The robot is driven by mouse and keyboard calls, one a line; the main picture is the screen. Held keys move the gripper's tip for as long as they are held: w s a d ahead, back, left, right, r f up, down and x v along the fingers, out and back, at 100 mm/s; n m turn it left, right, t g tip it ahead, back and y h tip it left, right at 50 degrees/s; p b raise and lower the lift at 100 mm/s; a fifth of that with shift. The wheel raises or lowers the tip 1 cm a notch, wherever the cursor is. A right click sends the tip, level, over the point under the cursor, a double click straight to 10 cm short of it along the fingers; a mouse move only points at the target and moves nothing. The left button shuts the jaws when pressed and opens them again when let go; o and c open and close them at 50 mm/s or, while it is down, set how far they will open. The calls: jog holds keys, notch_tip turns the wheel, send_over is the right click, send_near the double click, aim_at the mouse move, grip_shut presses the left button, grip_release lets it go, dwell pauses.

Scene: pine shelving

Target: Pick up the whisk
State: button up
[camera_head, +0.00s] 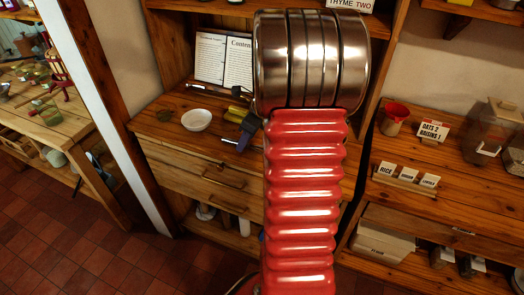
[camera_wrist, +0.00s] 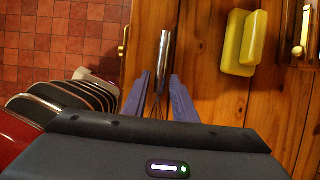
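The whisk (camera_wrist: 163,58) lies on the wooden counter near its front edge in the wrist view. Its steel handle points up the picture, and its wires run down between my fingers. My gripper (camera_wrist: 161,80) is open, with one blue finger on each side of the whisk and gaps visible beside it. The lower part of the wires is hidden by my gripper body. In the head view my gripper (camera_head: 244,132) is low over the counter, just left of my red arm; the whisk is hard to make out there.
Yellow blocks (camera_wrist: 240,45) lie right of the whisk. A white bowl (camera_head: 196,120) stands left of my gripper, with an open book (camera_head: 223,60) behind. Drawers (camera_head: 215,180) are below the counter edge. A right-hand counter holds a red-topped pot (camera_head: 394,120) and labelled cards (camera_head: 407,175).

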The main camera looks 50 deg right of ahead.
grip_shut()
jog(key=shift+r, duration=0.1)
notch_tip(320, 180, up, 10)
dwell(0.7)
dwell(0.4)
